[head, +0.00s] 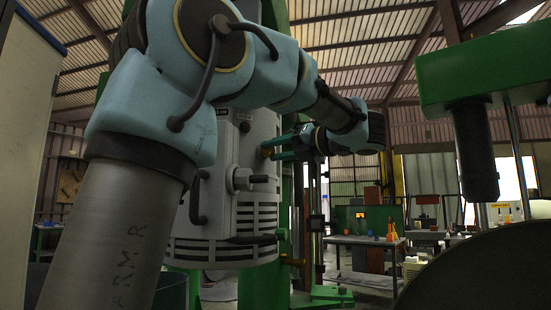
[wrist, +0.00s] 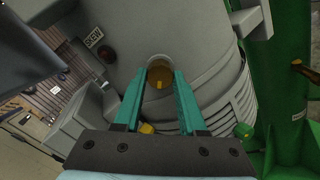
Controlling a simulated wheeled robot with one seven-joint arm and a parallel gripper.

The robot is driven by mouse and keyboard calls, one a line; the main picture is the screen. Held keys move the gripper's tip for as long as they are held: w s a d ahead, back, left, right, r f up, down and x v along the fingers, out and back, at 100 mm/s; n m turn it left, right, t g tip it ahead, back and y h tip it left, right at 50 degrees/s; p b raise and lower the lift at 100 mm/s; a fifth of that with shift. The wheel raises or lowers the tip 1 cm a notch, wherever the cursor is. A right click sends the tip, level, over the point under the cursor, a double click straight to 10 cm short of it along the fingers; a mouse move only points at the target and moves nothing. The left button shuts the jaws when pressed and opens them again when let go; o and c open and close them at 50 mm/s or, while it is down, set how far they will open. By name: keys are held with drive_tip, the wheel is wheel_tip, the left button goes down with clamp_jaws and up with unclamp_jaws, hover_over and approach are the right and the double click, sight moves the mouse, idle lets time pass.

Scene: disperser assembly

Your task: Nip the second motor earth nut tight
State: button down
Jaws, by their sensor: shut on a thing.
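The grey motor (head: 215,235) hangs upright in the middle of the head view and fills the centre of the wrist view (wrist: 195,50). A brass-coloured earth nut (wrist: 160,75) sits at a round boss on the motor's side; it shows as a small orange spot in the head view (head: 266,153). My gripper (wrist: 160,80), with two teal fingers, is shut on this nut, one finger on each side. In the head view my gripper (head: 272,149) reaches the motor from the right. The nut's thread and seating are hidden.
Another yellow part (wrist: 147,128) shows low between my fingers. A grey box (wrist: 85,118) juts from the motor at left. A green column (wrist: 283,90) stands close at right. A green machine head (head: 485,70) hangs at the right, and a workbench (head: 365,240) stands behind.

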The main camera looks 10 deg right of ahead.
drive_tip(key=m, duration=0.4)
drive_tip(key=shift+m, duration=0.4)
drive_tip(key=m, duration=0.3)
drive_tip(key=shift+r+m, duration=0.1)
drive_tip(key=shift+m, duration=0.2)
drive_tip(key=m+p, duration=0.2)
drive_tip(key=m, duration=0.2)
drive_tip(key=shift+m+p, duration=1.05)
drive_tip(key=shift+m, duration=0.65)
drive_tip(key=shift+c, duration=2.4)
unclamp_jaws()
